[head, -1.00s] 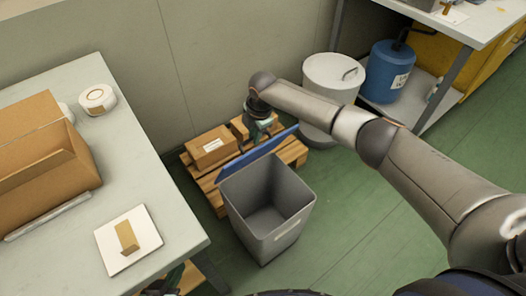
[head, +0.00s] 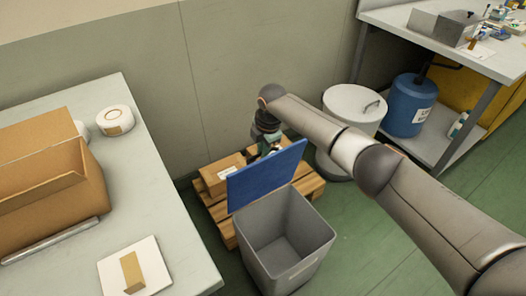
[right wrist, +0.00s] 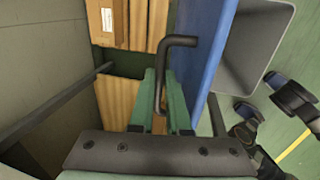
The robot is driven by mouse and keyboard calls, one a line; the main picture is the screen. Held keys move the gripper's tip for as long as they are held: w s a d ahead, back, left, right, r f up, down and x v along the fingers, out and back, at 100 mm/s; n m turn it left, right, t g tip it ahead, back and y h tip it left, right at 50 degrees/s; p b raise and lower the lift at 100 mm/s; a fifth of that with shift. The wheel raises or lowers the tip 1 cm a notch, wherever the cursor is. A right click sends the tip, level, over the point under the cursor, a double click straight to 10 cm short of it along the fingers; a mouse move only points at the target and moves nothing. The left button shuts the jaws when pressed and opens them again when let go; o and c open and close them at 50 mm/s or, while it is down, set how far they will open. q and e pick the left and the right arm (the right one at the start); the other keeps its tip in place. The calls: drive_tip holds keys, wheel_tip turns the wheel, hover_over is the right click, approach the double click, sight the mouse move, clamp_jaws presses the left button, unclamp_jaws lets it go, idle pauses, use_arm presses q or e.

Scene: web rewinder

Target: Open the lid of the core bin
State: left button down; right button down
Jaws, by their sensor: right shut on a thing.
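The core bin (head: 285,255) is a grey, open-topped bin on the floor, and its inside is visible and looks empty. Its blue lid (head: 262,178) stands raised at the back rim, with its broad face toward the head camera. My right gripper (head: 270,146) is behind the lid's upper edge, partly hidden by it. In the right wrist view, its green fingers (right wrist: 160,100) are shut on a dark bent handle (right wrist: 178,42) beside the blue lid (right wrist: 209,50). My left gripper is not in the head view.
A wooden pallet (head: 308,186) with a cardboard box (head: 220,176) lies behind the bin, near the wall. A white drum (head: 352,108) and a blue drum (head: 410,105) stand to the right. A grey table (head: 165,215) is close on the left. Green floor is clear right of the bin.

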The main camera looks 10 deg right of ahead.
drive_tip(key=c, duration=1.1)
unclamp_jaws()
drive_tip(key=shift+s+a+f, duration=0.1)
drive_tip(key=shift+a+f, duration=0.05)
drive_tip(key=shift+f, duration=0.05)
drive_tip(key=shift+c, duration=0.2)
drive_tip(key=shift+o, duration=1.3)
drive_tip(key=shift+r, duration=0.15)
drive_tip(key=shift+r, duration=0.1)
drive_tip(key=shift+r, duration=0.3)
wheel_tip(320, 180, up, 11)
drive_tip(key=s+d+p, duration=0.1)
drive_tip(key=s+p, duration=0.1)
drive_tip(key=p, duration=0.1)
